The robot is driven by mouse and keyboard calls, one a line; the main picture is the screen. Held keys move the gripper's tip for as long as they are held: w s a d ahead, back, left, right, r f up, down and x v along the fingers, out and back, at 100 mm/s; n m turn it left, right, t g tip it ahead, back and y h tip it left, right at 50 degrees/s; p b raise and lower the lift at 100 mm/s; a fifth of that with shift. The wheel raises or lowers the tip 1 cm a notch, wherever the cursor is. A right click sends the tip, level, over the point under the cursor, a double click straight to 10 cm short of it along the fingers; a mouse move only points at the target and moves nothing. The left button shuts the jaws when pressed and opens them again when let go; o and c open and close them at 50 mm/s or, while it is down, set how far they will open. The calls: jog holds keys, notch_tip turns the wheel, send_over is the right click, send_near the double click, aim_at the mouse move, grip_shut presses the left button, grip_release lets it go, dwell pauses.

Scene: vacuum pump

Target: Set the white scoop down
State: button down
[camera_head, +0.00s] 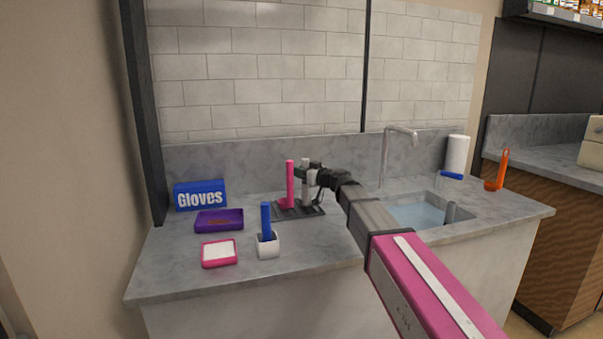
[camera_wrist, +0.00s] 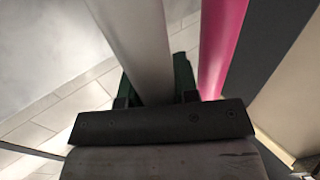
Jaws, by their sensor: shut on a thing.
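The white scoop shows as an upright pale handle (camera_head: 305,194) above the dark holder (camera_head: 318,211) at the back of the counter. My gripper (camera_head: 304,173) is shut on its upper part. In the wrist view the pale handle (camera_wrist: 138,42) runs between the dark green fingers of my gripper (camera_wrist: 158,85). I cannot tell whether the scoop's lower end touches the holder. A pink scoop-like tool (camera_head: 290,182) stands upright just left of it, and also shows close by in the wrist view (camera_wrist: 218,45).
A blue-handled tool (camera_head: 266,220) stands in a white cup (camera_head: 268,248). Purple tray (camera_head: 233,226), pink tray (camera_head: 207,262) and Gloves box (camera_head: 200,188) lie left. Sink (camera_head: 420,211), faucet (camera_head: 385,160), paper roll (camera_head: 457,154) and orange scoop (camera_head: 503,165) are right. The front counter is clear.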

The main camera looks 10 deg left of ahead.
jog(key=c, duration=1.1)
grip_release()
jog(key=shift+f, duration=0.15)
jog(key=shift+c, duration=0.2)
jog(key=v, duration=1.2)
